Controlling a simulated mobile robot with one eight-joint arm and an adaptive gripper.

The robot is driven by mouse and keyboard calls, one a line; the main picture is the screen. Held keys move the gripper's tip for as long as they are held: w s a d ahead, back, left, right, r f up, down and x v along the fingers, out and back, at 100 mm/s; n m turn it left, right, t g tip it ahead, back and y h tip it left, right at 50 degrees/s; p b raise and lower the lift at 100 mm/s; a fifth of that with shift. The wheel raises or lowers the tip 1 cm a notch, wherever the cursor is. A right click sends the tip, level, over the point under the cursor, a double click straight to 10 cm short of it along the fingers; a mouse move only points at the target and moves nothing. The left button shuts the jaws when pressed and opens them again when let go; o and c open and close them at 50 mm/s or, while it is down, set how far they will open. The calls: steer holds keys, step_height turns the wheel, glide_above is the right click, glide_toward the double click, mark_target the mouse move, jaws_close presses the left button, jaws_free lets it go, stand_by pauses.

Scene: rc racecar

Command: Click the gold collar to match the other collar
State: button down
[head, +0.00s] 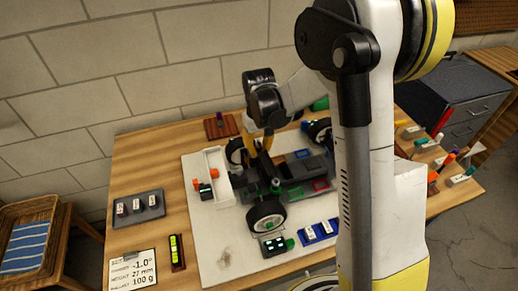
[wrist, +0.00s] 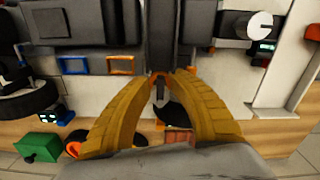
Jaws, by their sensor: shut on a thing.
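My gripper (wrist: 160,78) has its two yellow fingers drawn together at the tips in the wrist view. A small orange-gold ring, which looks like the gold collar (wrist: 159,74), sits between the fingertips, with a short grey pin beside it. Most of the collar is hidden by the fingers. In the head view my gripper (head: 267,143) points down at the far side of the racecar (head: 290,178), near its far left wheel. The collar is too small to make out there. I cannot pick out the other collar in either view.
The car stands on a pale mat (head: 215,245) on a wooden table. A white open box (head: 217,176) stands at its left, a grey tray (head: 139,206) farther left. A printed card (head: 133,270) lies at the front left. Several tools stand at the right. My arm hides part of the car.

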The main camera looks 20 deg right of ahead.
steer(key=shift+m, duration=0.3)
steer(key=c, duration=1.1)
jaws_free()
steer(key=shift+c, duration=0.2)
step_height(320, 180, up, 12)
